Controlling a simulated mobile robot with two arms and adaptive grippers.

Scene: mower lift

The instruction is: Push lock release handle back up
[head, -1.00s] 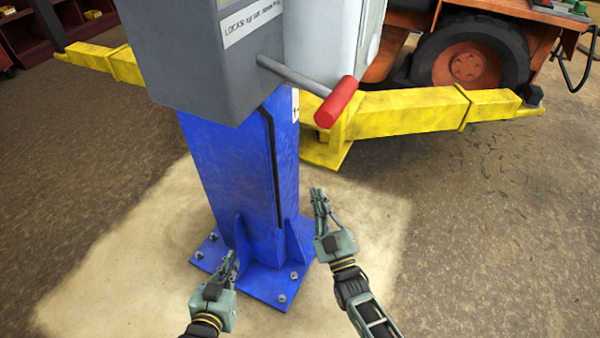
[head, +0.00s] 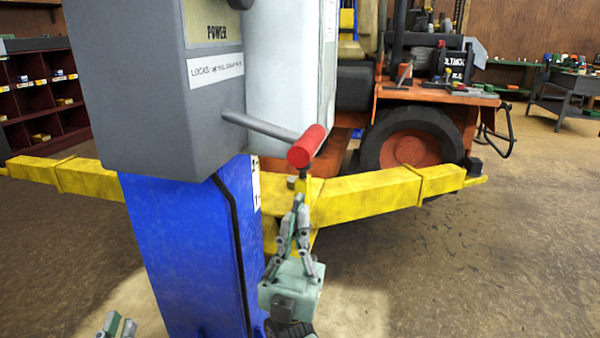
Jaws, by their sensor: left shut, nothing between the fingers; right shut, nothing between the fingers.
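The lock release handle is a grey rod with a red grip (head: 307,146). It sticks out to the right from the grey control box (head: 150,90) and slopes slightly down toward the grip. My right gripper (head: 300,200) points up, shut and empty, just below the red grip. Whether its fingertips touch the grip I cannot tell. My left gripper (head: 117,322) shows only its fingertips at the bottom left edge, shut and empty, well away from the handle.
The blue post (head: 190,250) stands under the box. A yellow lift arm (head: 370,195) runs behind my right gripper. An orange mower (head: 430,120) stands behind it. Red shelves (head: 40,100) are at the far left. The floor at the right is open.

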